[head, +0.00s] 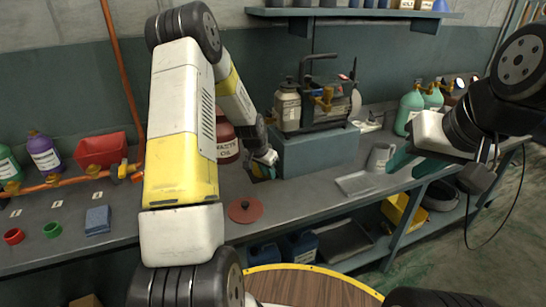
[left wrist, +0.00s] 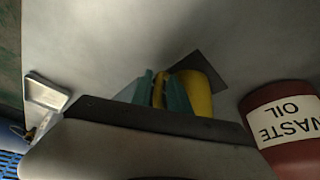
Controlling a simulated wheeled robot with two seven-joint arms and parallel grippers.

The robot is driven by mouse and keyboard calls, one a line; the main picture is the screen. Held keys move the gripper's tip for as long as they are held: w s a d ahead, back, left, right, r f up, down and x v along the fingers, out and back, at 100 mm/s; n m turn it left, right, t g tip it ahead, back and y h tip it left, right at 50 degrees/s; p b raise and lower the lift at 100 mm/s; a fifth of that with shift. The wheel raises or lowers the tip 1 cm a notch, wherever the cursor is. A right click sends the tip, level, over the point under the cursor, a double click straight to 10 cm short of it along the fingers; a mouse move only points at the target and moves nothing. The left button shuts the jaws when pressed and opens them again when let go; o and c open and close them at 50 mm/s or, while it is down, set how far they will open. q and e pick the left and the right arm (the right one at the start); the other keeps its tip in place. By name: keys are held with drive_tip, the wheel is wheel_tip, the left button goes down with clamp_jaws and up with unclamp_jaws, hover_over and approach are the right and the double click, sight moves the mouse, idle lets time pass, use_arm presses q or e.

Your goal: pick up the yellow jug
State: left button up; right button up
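The yellow jug (left wrist: 199,92) shows in the left wrist view, partly hidden by my left gripper's teal fingers. In the head view only a small yellow part (head: 257,172) shows beside the fingertips, in front of the grey-blue block. My left gripper (head: 264,164) is down at the jug. In the left wrist view the gripper (left wrist: 160,92) has a narrow yellow part of the jug between its two fingers. I cannot tell whether they press on it. My right gripper (head: 402,157) is at the right, over the bench near a grey mug, apart from the jug; its finger gap is unclear.
The red-brown waste oil container (head: 226,142) stands close to my left gripper, also in the left wrist view (left wrist: 290,130). A grey-blue block (head: 315,152) carries a pump and canister. A red disc (head: 245,209), a grey mug (head: 380,156) and a shallow tray (head: 355,183) are nearby.

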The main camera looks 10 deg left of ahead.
use_arm(q)
clamp_jaws()
idle(1.4)
